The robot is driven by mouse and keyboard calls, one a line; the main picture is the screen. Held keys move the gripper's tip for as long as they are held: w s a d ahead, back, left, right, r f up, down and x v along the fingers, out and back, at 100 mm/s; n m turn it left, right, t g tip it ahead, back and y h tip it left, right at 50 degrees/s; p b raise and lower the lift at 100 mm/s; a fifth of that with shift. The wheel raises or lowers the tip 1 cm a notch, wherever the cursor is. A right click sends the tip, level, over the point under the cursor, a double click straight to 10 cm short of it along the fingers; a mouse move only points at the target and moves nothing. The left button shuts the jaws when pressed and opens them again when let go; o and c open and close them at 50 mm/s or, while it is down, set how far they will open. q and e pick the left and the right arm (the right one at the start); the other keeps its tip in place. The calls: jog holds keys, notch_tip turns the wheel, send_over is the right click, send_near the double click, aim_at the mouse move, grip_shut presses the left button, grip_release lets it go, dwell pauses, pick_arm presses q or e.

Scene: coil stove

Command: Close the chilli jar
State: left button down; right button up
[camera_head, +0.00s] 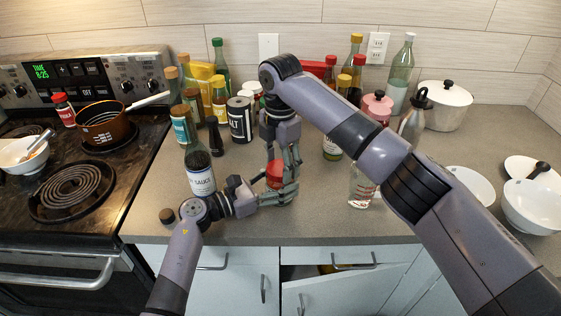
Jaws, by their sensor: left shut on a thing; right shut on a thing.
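A small red thing, which looks like the chilli jar (274,171), is at the middle of the counter in the head view, mostly hidden by both hands. My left gripper (276,194) comes in low from the left and is shut around its lower part. My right gripper (285,168) reaches down from above and is shut at its upper part. The fingers of both hands are very close together. I cannot tell the lid from the jar body, or how the lid sits.
A dark sauce bottle (199,168) stands just left of the hands, and a clear glass bottle (362,186) stands to the right. Several bottles and jars crowd the back. A stove (72,192) with a brown pot (106,125) is at left. White bowls (532,206) are at right.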

jog(key=m, duration=0.6)
jog(key=shift+m, duration=0.4)
jog(key=m, duration=0.6)
jog(key=shift+s+m, duration=0.1)
jog(key=shift+m, duration=0.3)
jog(key=m, duration=0.7)
jog(key=shift+a, duration=0.1)
jog(key=m, duration=0.5)
jog(key=shift+m, duration=0.4)
jog(key=o, duration=0.8)
jog(key=shift+o, duration=0.2)
jog(key=shift+r, duration=2.2)
